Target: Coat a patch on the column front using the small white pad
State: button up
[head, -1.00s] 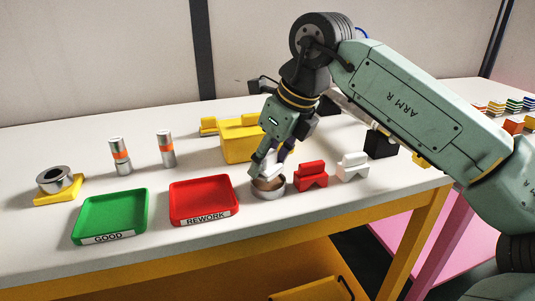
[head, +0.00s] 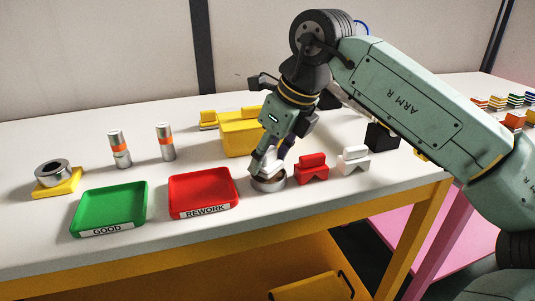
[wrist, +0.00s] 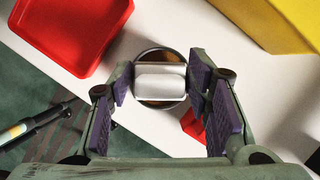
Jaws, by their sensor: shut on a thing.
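My gripper (head: 270,161) is shut on a small white pad (wrist: 160,82), with a purple-lined finger on each side of it. The pad is at the round metal dish (head: 268,186), over or in its mouth; contact with the contents is hidden. Brown material (wrist: 158,55) shows around the pad inside the dish in the wrist view. Two upright silver cylinders with orange bands, one left (head: 119,150) and one right (head: 165,142), stand at the back left. I cannot tell which thing is the column.
A red REWORK tray (head: 203,193) lies left of the dish, and a green GOOD tray (head: 109,207) farther left. A red block (head: 311,170) and a white block (head: 353,162) stand close on the right. A yellow box (head: 238,135) is behind.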

jog(key=shift+f+b, duration=0.4)
jog(key=shift+f, duration=0.15)
dwell(1.1)
jog(key=shift+r, duration=0.1)
jog(key=shift+r+p, duration=2.65)
jog(key=shift+r, duration=0.8)
